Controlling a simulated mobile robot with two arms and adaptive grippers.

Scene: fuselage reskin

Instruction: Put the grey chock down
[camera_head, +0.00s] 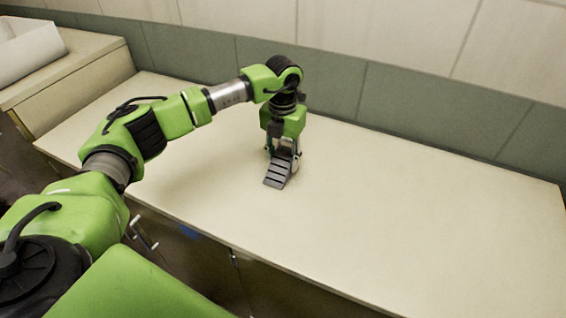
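The grey chock (278,172) is a small ribbed wedge at the middle of the pale countertop (400,215). My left gripper (282,152) points straight down over it, with its fingers around the chock's upper end. The chock's sloped, ribbed face is toward me. Its lower edge appears to be at the countertop, but I cannot tell whether it touches. The fingers hide part of its back. My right gripper is not in view.
The countertop is clear to the right and in front of the chock. A tiled wall (420,100) runs behind it. A white box (30,50) stands on a raised cabinet at the far left. Cabinet doors with handles (145,235) are below the front edge.

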